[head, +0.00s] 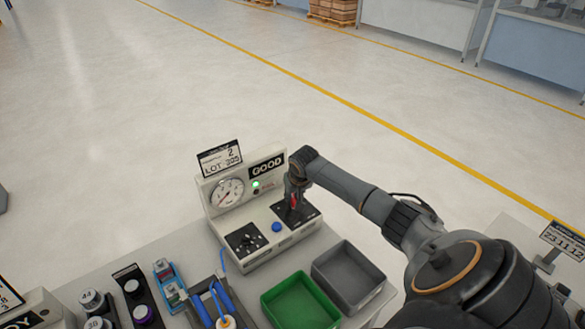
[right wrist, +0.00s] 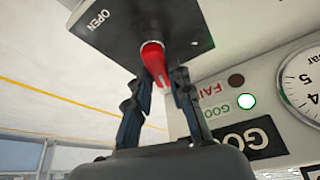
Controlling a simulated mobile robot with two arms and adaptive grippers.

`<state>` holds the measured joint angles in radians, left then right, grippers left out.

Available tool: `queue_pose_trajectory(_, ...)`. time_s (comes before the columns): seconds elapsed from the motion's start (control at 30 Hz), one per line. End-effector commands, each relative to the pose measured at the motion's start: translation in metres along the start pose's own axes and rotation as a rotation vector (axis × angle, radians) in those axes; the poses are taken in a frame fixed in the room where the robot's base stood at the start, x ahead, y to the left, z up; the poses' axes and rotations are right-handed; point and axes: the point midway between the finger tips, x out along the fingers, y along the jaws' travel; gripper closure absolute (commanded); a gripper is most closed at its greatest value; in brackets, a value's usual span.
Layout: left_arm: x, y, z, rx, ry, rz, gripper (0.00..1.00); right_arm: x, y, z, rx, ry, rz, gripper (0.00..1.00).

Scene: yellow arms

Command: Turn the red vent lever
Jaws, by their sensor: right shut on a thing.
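The red vent lever (head: 293,201) sits on a black plate (head: 307,213) on the right part of the grey test box (head: 257,238). My right gripper (head: 294,190) is over it and is shut on it. In the right wrist view the red lever (right wrist: 153,58) lies between the two fingers of my right gripper (right wrist: 159,88). The black plate there carries the word OPEN. My gripper partly hides the lever in the head view. My left gripper is not in view.
The box has a round gauge (head: 227,193), a lit green lamp (head: 256,184), a GOOD sign and a blue button (head: 277,227). A green bin (head: 300,302) and a grey bin (head: 349,274) stand in front. Several parts lie at left. Open floor lies behind.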

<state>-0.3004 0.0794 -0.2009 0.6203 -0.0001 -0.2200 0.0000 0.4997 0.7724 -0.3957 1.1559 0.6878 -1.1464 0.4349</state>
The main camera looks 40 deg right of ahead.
Motion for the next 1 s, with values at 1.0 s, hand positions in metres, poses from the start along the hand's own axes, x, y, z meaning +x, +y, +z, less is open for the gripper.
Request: queue_pose_trajectory(1.0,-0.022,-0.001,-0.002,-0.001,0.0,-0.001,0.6,-0.002,0.008,-0.001,0.453,0.004,0.186,1.0)
